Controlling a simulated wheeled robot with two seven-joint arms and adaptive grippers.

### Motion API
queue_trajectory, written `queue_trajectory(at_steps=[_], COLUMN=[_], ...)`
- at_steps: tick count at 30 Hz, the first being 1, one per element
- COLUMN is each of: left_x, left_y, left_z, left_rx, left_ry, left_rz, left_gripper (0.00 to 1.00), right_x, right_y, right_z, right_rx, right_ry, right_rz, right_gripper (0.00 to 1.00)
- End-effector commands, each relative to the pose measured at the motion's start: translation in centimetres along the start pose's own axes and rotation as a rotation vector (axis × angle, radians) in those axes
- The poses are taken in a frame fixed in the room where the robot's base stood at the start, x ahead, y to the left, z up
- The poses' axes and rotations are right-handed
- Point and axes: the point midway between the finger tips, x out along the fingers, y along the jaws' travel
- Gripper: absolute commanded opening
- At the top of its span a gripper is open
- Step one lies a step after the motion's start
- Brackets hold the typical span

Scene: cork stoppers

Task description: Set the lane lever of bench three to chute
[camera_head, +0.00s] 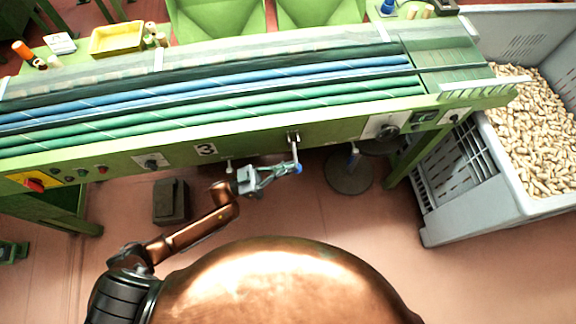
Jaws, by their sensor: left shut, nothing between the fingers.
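Bench three is a long green bench with a "3" plate (206,149) on its front rail (130,163). A thin metal lever (295,150) hangs down from a small bracket on this rail, right of the plate. A blue knob (298,169) shows at its lower end. My left gripper (292,169) reaches in from the left below the rail, fingers shut and empty. Its tips are at the blue knob; I cannot tell whether they touch it. No lane wording on the lever is readable. My right gripper is not in view.
Dials (388,132) and a red switch (34,185) sit on the rail. A round stool (348,177) stands under the bench, and a dark box (171,203) is on the floor. A grey crate (455,190) of corks stands at the right.

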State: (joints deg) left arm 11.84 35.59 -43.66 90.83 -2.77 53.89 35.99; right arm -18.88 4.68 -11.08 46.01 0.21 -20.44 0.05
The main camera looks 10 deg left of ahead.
Motion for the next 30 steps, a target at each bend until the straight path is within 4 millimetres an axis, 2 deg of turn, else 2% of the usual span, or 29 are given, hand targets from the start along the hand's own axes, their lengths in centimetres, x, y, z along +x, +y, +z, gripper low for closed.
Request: queue_trajectory(at_steps=[8,11,24,30], left_x=[-0.1,0.1,3.4,4.2], left_y=[-0.1,0.0,0.5,0.6], left_z=[0.2,-0.3,-7.3,-8.8], left_rx=[-0.002,-0.001,0.001,0.000], left_ry=[-0.006,-0.005,0.000,0.000], left_rz=[-0.004,-0.002,0.001,0.000], left_gripper=[0.00,0.00,0.00,0.00], right_x=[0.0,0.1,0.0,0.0], right_y=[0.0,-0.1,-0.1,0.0], right_z=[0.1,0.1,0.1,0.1], right_rx=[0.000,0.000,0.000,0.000], right_ry=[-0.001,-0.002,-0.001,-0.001], right_rz=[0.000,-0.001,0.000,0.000], right_gripper=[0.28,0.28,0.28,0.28])
